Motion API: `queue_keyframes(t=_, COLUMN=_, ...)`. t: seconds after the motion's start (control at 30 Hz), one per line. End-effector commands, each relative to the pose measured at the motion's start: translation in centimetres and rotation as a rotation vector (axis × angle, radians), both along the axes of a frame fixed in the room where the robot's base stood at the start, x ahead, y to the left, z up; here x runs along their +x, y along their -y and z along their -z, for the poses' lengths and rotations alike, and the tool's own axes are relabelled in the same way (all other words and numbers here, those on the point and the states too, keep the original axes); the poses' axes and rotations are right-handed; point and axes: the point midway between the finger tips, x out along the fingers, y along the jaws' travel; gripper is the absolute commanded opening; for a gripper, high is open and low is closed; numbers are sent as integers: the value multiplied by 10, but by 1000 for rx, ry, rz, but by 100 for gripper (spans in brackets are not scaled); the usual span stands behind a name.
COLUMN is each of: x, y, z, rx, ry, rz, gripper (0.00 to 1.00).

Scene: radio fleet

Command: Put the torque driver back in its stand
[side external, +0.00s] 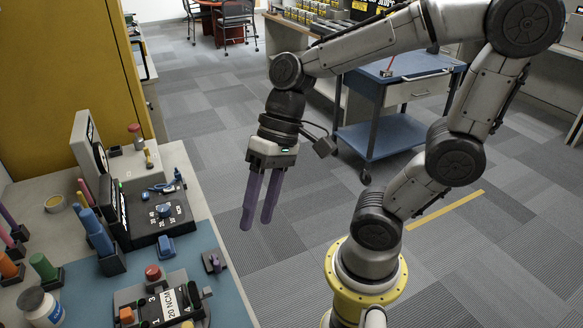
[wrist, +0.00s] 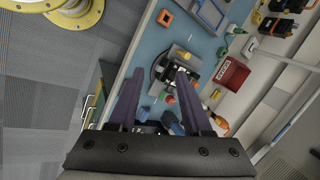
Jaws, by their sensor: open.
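My gripper (side external: 257,218) hangs open and empty over the floor, right of the bench edge, its two purple fingers pointing down. In the wrist view the gripper (wrist: 158,76) is also open, with nothing between its fingers. I cannot tell for sure which tool is the torque driver. Thick-handled tools stand in dark holders at the left of the bench: a blue one (side external: 95,232), a green one (side external: 43,266) and an orange one (side external: 8,266). I cannot tell which holder is the driver's stand. A small blue block (side external: 166,246) lies near the middle.
The bench has a blue mat (side external: 232,300). On it are a radio in a fixture (side external: 170,303) and a black console (side external: 158,212) with a knob. A white jar (side external: 40,306) stands front left. A blue cart (side external: 390,130) stands behind my arm. Open floor lies right of the bench.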

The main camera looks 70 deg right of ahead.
Motion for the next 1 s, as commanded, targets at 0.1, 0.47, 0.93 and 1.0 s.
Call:
queue_keyframes(t=0.1, x=-17, y=39, z=-9, rx=-238, ry=203, rz=-108, gripper=50)
queue_keyframes(t=0.47, x=-27, y=89, z=-27, rx=-546, ry=434, rz=-218, gripper=50)
queue_keyframes(t=0.93, x=-27, y=89, z=-27, rx=-544, ry=432, rz=-217, gripper=50)
queue_keyframes(t=1.0, x=-27, y=89, z=-27, rx=-544, ry=432, rz=-217, gripper=50)
